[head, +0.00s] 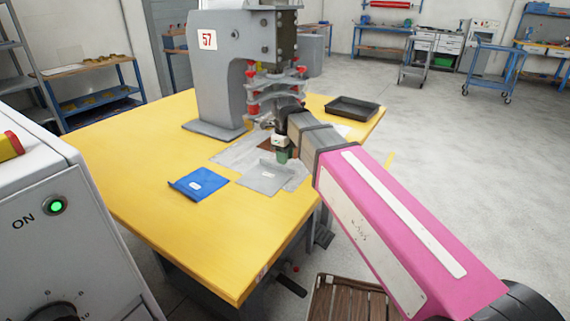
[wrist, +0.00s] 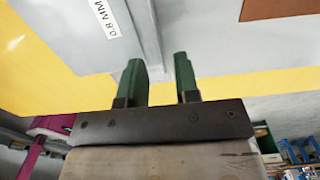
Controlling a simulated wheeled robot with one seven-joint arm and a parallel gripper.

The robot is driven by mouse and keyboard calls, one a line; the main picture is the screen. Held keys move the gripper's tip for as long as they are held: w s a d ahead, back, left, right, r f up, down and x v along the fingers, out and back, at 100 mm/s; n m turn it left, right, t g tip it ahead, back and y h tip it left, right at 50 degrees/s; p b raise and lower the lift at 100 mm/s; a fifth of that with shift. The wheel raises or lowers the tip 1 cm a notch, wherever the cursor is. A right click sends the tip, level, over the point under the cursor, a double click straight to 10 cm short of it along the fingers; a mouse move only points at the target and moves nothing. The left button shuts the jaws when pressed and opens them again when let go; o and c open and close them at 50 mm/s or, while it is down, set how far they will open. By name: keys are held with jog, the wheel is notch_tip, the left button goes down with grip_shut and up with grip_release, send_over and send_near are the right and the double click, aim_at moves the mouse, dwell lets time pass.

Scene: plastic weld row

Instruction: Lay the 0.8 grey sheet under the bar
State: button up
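The grey sheet (head: 265,178) lies flat on the table, with a white label and a raised lip on its far edge. In the wrist view the grey sheet (wrist: 70,45) shows its "0.8 MM" label at upper left, and its lip points toward the gap between my fingers. My gripper (head: 282,155), with green fingers, is at the lip's far right end. The wrist view shows the gripper (wrist: 160,80) open, fingers apart; contact with the lip cannot be told. The press marked 57 (head: 220,65) stands behind, its red-knobbed head (head: 270,88) above; my arm partly hides the area where the bar would be.
A blue sheet (head: 200,184) lies left of the grey one on the yellow table (head: 160,215). A pale plate (head: 232,152) and a brown pad (wrist: 280,9) lie by the press. A black tray (head: 352,108) sits at back right. The table's left and front are clear.

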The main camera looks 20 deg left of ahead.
notch_tip(320, 180, up, 8)
jog(key=shift+r, duration=0.25)
dwell(0.5)
